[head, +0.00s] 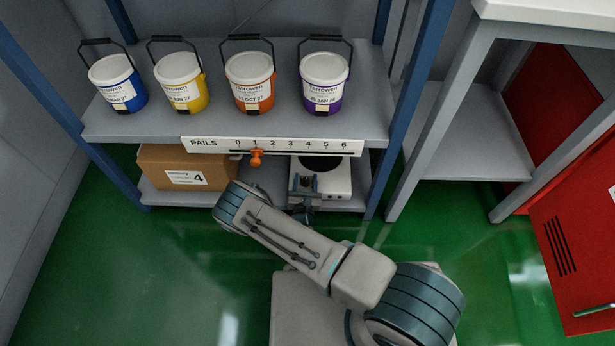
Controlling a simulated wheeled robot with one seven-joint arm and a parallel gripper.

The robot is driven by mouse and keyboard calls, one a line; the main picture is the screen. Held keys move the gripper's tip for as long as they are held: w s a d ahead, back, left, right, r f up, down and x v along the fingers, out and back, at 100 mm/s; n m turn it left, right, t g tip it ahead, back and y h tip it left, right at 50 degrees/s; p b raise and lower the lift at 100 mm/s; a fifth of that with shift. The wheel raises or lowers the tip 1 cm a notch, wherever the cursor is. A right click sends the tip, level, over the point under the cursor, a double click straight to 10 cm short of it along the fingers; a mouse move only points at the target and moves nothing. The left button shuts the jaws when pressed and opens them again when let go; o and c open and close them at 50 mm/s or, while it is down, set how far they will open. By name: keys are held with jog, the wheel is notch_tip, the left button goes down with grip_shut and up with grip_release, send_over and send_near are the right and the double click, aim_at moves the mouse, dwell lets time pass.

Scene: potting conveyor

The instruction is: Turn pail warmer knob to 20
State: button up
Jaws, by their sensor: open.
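The pail warmer (338,182) is a white box with a round black top plate, on the lower shelf under the pails label strip. Its plate is partly hidden by the shelf above. My gripper (304,184) is at the warmer's front left part, reaching in from the front. It is open, and no object shows between its fingers. The warmer's knob and its scale cannot be made out from here; my gripper covers part of the front. I cannot tell whether the fingers touch the knob.
Blue (118,84), yellow (181,83), orange (250,82) and purple (324,83) pails stand on the upper shelf (150,127). Its label strip (310,147) carries an orange slider (257,158) near 1. A cardboard box (187,167) sits left of the warmer.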

jog(key=c, duration=1)
jog(key=shift+r+y+p, duration=0.1)
jog(key=shift+y+p, duration=0.2)
jog(key=shift+n+y+p, duration=0.75)
jog(key=shift+n+y, duration=0.15)
jog(key=shift+y, duration=0.1)
jog(key=shift+n+y+p, duration=0.45)
jog(key=shift+n+y, duration=0.15)
jog(key=shift+y, duration=0.5)
jog(key=o, duration=1)
